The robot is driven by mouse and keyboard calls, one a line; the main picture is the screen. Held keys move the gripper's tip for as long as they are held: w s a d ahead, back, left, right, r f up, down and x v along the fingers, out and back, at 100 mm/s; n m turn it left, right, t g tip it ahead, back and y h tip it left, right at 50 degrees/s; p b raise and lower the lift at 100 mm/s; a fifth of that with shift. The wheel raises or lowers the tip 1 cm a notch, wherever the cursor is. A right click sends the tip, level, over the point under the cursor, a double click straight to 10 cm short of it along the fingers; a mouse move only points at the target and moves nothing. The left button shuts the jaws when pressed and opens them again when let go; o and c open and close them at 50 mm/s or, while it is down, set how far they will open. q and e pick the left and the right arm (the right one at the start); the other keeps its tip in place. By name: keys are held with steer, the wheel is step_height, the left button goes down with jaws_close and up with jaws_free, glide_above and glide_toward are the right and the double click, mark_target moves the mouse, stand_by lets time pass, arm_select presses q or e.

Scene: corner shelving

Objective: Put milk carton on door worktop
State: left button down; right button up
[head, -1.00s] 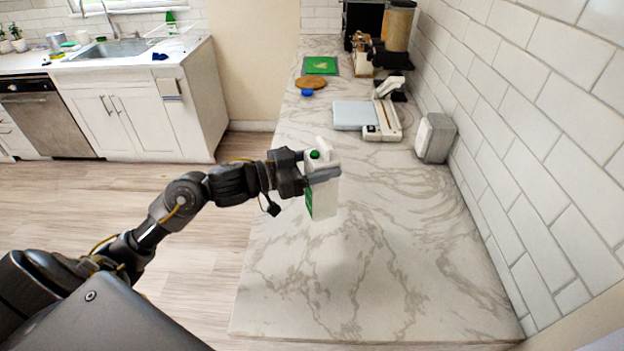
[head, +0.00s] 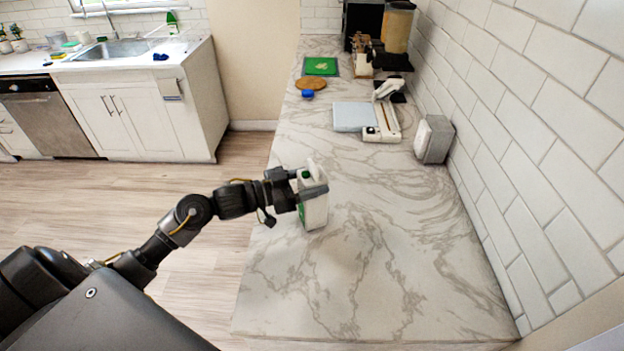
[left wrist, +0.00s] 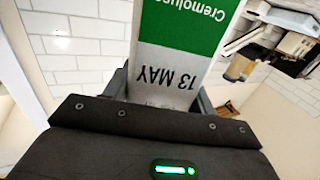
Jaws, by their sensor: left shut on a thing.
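The milk carton (head: 315,210) is white with a green side and a green cap. My left gripper (head: 312,190) is shut on its upper part and holds it upright over the left part of the marble worktop (head: 340,285). The carton's base is at or very near the surface; I cannot tell whether it touches. In the left wrist view the carton (left wrist: 178,50) shows green and white print with "13 MAY" between the fingers. My right gripper is not in view.
The worktop around and in front of the carton is clear. Farther back are a white scale-like device (head: 368,118), a grey box (head: 434,139) by the tiled wall, a round wooden board (head: 311,83) and a green board (head: 320,66). The worktop's left edge is close to the carton.

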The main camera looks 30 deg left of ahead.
arm_select(q)
steer(key=shift+r, duration=0.1)
steer(key=c, duration=0.9)
jaws_free()
steer(key=shift+f, duration=0.2)
steer(key=shift+c, duration=0.2)
steer(key=o, duration=0.5)
steer(key=shift+c, duration=0.2)
steer(key=shift+r, duration=0.25)
steer(key=b+v, duration=0.3)
steer(key=v, duration=0.9)
